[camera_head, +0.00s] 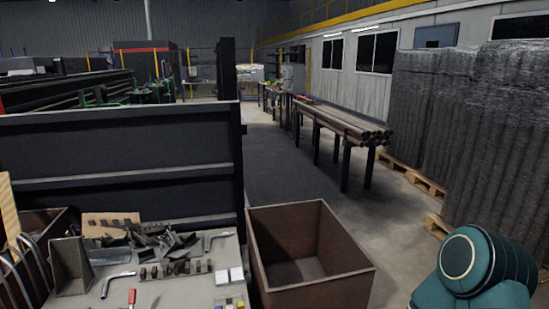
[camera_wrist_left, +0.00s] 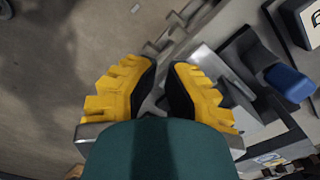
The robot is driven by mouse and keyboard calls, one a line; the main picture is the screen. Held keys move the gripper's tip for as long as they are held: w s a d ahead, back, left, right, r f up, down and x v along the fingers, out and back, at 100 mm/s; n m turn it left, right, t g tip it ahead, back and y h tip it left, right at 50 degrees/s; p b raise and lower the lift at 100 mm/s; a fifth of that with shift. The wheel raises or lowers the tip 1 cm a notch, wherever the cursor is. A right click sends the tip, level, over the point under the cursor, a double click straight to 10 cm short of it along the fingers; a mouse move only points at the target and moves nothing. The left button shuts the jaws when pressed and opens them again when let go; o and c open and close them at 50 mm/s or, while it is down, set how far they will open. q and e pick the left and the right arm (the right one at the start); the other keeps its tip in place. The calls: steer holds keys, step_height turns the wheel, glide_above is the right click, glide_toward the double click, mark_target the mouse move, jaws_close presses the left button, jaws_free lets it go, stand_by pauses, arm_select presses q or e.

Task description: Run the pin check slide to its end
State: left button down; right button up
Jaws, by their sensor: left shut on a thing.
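In the left wrist view, my left gripper (camera_wrist_left: 165,72) has yellow fingers with dark pads, closed close together on a narrow grey metal part (camera_wrist_left: 161,88). The pads and fingers hide most of this part, and I cannot tell for certain that it is the pin check slide. A dark and grey fixture with a blue block (camera_wrist_left: 289,82) lies to the right of the fingers. In the head view neither gripper shows.
The worktable (camera_head: 190,292) holds dark chain pieces (camera_head: 165,240), a red-handled tool (camera_head: 131,298) and white blocks (camera_head: 236,274). A brown open bin (camera_head: 325,290) stands right of it. A dark panel (camera_head: 120,150) rises behind. The aisle floor beyond is clear.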

arm_select(q)
step_height(320, 180, up, 8)
steer(key=p, duration=0.5)
steer(key=shift+s, duration=0.15)
stand_by(0.5)
